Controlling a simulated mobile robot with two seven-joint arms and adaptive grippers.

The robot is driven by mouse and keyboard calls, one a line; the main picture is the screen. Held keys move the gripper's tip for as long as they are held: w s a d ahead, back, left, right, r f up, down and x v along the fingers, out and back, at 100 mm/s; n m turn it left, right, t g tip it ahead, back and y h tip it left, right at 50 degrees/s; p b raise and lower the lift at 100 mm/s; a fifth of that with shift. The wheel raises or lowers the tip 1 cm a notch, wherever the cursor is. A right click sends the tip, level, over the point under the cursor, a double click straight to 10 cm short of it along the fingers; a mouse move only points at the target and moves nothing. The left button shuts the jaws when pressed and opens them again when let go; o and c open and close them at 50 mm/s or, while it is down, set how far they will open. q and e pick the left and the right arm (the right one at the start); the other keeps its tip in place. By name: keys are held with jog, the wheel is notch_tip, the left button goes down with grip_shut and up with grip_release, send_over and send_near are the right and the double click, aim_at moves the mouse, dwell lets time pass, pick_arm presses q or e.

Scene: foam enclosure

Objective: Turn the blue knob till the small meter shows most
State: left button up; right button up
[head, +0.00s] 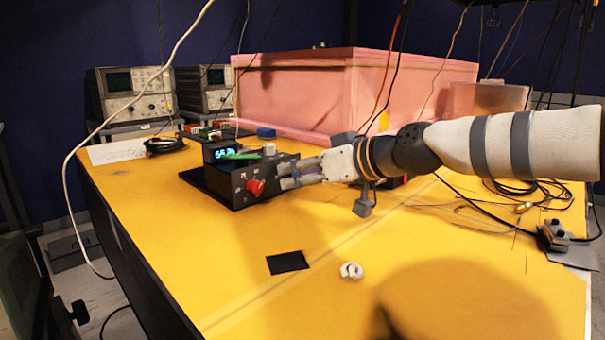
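A black control box (235,186) stands on the yellow table, with a red knob (256,187) on its front panel. The small meter (221,153) on top shows lit pale-blue digits, too small to read surely. My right gripper (283,177) reaches in from the right, its two fingers a little apart at the right end of the box's front. A bluish patch shows between the fingers; I cannot tell whether it is the blue knob or whether the fingers touch it. The fingers hide that part of the panel. My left gripper is not in view.
A pink foam enclosure (300,95) stands behind the box. A small blue object (266,133) lies behind the box. A black square (288,262) and a small white ring-like piece (351,270) lie on the clear front table. Cables lie at the right.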

grip_shut()
jog(key=m, duration=0.1)
jog(key=m+g+y+b, duration=0.1)
jog(key=shift+w+d+f+m, duration=0.15)
jog(key=shift+f+m, duration=0.05)
jog(key=shift+m, duration=0.1)
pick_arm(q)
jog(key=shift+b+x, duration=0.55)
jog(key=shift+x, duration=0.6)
pick_arm(e)
jog(key=shift+w+d+f+m+g+y, duration=0.1)
jog(key=shift+m+g+y, duration=0.5)
jog(key=shift+m+y, duration=0.9)
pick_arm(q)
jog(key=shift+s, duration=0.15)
pick_arm(e)
jog(key=shift+m+h, duration=0.3)
jog(key=shift+o, duration=1.7)
grip_release()
